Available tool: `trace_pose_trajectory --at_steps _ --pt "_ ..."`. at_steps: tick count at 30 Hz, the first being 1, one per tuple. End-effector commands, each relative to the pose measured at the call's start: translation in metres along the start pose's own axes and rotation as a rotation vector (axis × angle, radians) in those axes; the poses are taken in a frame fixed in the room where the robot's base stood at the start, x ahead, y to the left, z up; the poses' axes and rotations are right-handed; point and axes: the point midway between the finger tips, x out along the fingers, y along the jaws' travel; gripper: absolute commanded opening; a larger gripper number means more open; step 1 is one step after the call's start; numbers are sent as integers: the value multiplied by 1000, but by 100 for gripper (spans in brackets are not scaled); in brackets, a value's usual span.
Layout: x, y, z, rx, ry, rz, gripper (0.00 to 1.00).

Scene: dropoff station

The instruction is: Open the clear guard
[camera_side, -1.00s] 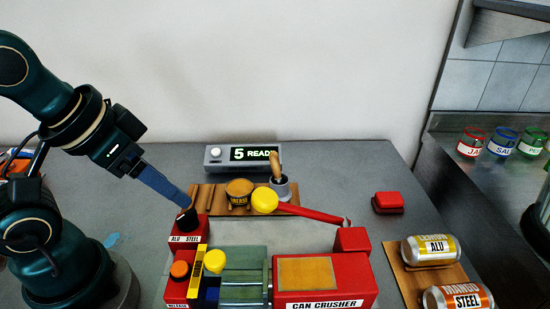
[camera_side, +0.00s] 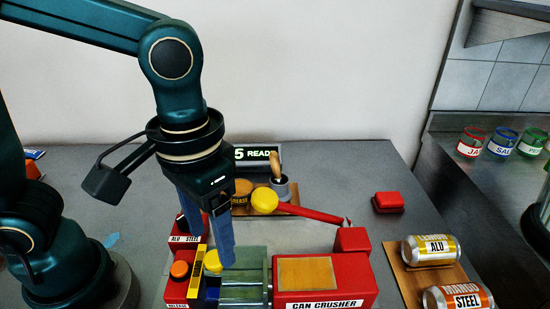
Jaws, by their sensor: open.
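The clear guard (camera_side: 243,278) is a see-through greenish cover over the middle of the red can crusher (camera_side: 345,284); it looks lowered. A yellow knob (camera_side: 212,262) sits at its left end. My gripper (camera_side: 212,250) points down over the left part of the crusher, its blue fingers spread apart and empty. The right finger's tip is close to the knob; I cannot tell whether they touch. The left finger is near the ALU/STEEL selector box (camera_side: 184,239) and partly hides it.
A red lever with a yellow ball (camera_side: 264,201) crosses behind the guard. An orange button (camera_side: 180,270) is at the left. A grease tub (camera_side: 242,190) and brush cup (camera_side: 281,186) stand behind. Cans (camera_side: 430,250) lie on a board at right. A red block (camera_side: 388,202) is on the table.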

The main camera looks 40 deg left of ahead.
Motion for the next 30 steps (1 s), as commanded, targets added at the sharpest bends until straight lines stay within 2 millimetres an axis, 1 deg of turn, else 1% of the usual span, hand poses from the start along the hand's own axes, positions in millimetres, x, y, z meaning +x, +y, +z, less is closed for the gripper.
trace_pose_trajectory --at_steps 3,9,18,19,20,21,23,24,30 --pt "16 -1 1 0 -6 -2 67" --pt "32 -1 0 0 -2 0 67" --pt "35 -1 0 0 1 2 67" --pt "35 -1 0 0 1 2 63" --pt "35 -1 0 0 1 2 51" --pt "35 -1 0 0 1 2 36" --pt "35 -1 0 0 1 2 13" --pt "35 -1 0 0 1 2 0" --pt "35 -1 0 0 1 2 0"
